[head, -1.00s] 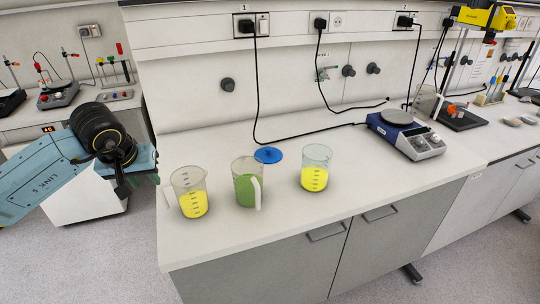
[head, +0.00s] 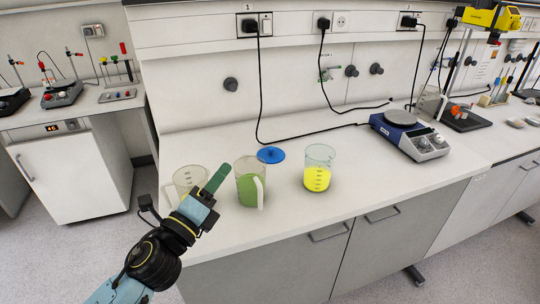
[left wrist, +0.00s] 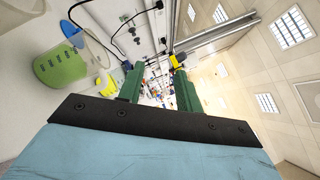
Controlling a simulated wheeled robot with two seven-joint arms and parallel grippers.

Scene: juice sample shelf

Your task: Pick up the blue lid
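The blue lid (head: 270,155) lies flat on the white bench, behind and between the green-juice beaker (head: 248,188) and the right yellow-juice beaker (head: 318,177). A blue patch, seemingly the lid (left wrist: 68,28), shows in the left wrist view beside the green-juice beaker (left wrist: 60,66). My left gripper (head: 219,174) is near the bench's front left, in front of the left beaker (head: 183,182), and partly hides it. The left wrist view shows its two green fingers (left wrist: 160,80) apart with nothing between them. The lid is apart from the gripper. My right gripper is not in view.
The green-juice beaker stands close to the right of my left gripper. A blue hotplate (head: 408,136) stands further right, with its black cable running along the bench. The bench (head: 330,227) is clear along its front right part.

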